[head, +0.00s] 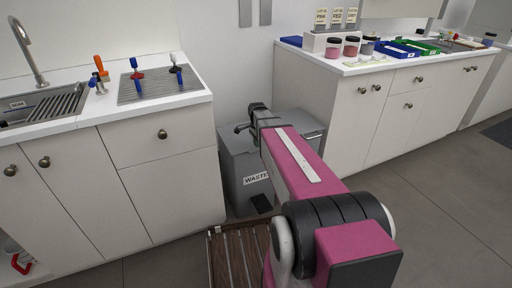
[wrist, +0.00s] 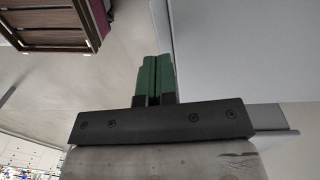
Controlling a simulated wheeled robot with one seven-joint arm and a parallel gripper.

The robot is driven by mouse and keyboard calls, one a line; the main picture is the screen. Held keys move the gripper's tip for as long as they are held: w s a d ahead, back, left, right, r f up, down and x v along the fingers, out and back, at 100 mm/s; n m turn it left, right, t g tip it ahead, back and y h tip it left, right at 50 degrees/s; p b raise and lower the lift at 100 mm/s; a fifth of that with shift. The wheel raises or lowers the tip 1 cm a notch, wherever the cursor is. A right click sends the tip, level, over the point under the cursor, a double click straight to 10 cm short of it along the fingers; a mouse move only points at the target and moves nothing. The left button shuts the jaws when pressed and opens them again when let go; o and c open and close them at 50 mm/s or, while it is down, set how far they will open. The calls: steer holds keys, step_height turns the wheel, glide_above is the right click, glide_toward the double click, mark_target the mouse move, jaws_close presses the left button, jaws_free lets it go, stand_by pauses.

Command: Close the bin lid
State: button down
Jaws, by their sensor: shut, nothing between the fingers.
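The grey waste bin (head: 237,176) with a "WASTE" label stands on the floor between the two cabinets in the head view. Its lid (head: 309,126) shows partly behind my arm, at the bin's top right. My arm covers much of the bin's top, so I cannot tell the lid's angle. My gripper (head: 241,128) is over the bin's top left part. In the wrist view its green fingers (wrist: 153,77) are together with nothing between them. A large plain grey surface (wrist: 235,45) lies right of the fingers there; it looks like part of the bin.
A brown slatted wooden thing (head: 229,255) stands on the floor in front of the bin. A cabinet with a sink (head: 45,105) is at left. A cabinet with jars and trays (head: 345,105) is at right. The floor (head: 440,190) at right is clear.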

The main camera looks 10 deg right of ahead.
step_height(320, 180, up, 11)
steer(key=s+a+f+n, duration=0.2)
steer(key=s+f+n, duration=0.3)
steer(key=s+n, duration=0.3)
steer(key=s+a+f+n, duration=0.3)
steer(key=s+f+n, duration=0.3)
steer(key=s, duration=0.5)
steer(key=shift+f+n+t, duration=0.25)
steer(key=shift+n+t, duration=0.15)
steer(key=shift+n, duration=0.5)
